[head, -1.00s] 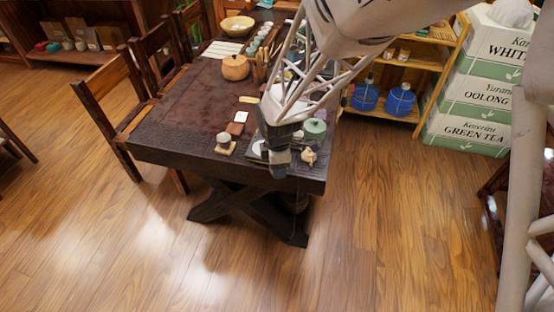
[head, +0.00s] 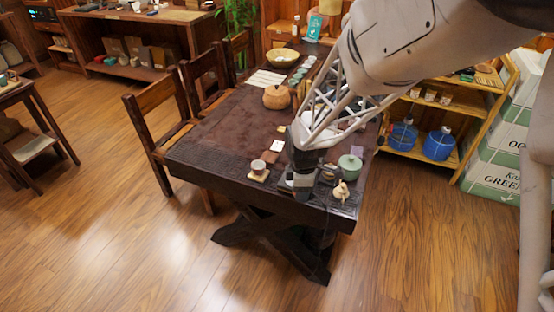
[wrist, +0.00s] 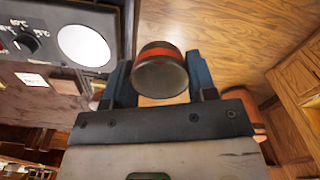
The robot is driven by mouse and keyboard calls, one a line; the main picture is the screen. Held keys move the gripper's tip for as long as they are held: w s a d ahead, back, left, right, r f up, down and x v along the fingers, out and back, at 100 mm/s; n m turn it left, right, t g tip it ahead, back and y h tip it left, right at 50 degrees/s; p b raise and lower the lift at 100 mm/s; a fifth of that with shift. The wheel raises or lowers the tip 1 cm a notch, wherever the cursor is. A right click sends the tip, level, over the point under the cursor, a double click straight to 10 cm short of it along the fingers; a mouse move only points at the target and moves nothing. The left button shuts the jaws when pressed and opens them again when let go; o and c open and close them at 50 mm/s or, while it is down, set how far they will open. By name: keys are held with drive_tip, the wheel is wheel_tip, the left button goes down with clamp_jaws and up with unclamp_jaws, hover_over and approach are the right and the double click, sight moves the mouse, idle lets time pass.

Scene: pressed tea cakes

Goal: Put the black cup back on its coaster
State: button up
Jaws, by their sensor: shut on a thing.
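A dark cup (wrist: 160,76) with an orange-red band sits between the two fingers of my gripper (wrist: 160,82) in the wrist view. The fingers are shut on its sides, and I look at its round end. In the head view my gripper (head: 302,188) is at the table's near edge, and the cup in it is hard to make out. A tan square coaster (head: 259,177) lies to the left of my gripper, with a small grey cup (head: 258,166) on it. I cannot tell which coaster belongs to the dark cup.
A green lidded pot (head: 350,166) and a small pale figure (head: 341,191) stand right of my gripper. A device with a white disc (wrist: 84,46) and a dial is at left in the wrist view. The table's middle (head: 226,136) is clear.

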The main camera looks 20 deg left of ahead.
drive_tip(key=w+a, duration=0.2)
drive_tip(key=a, duration=0.1)
drive_tip(key=w+a, duration=0.2)
drive_tip(key=a, duration=0.1)
drive_tip(key=w+a+f, duration=0.1)
drive_tip(key=w+a, duration=0.1)
drive_tip(key=a, duration=0.1)
drive_tip(key=shift+w+a+f, duration=0.1)
drive_tip(key=shift+w+a, duration=0.1)
drive_tip(key=shift+a, duration=0.05)
drive_tip(key=shift+w, duration=0.1)
hover_over(270, 156)
drive_tip(key=shift+f, duration=0.7)
drive_tip(key=shift+f, duration=0.1)
drive_tip(key=shift+f, duration=1.7)
drive_tip(key=shift+f, duration=0.1)
drive_tip(key=o, duration=1)
drive_tip(key=shift+c, duration=0.2)
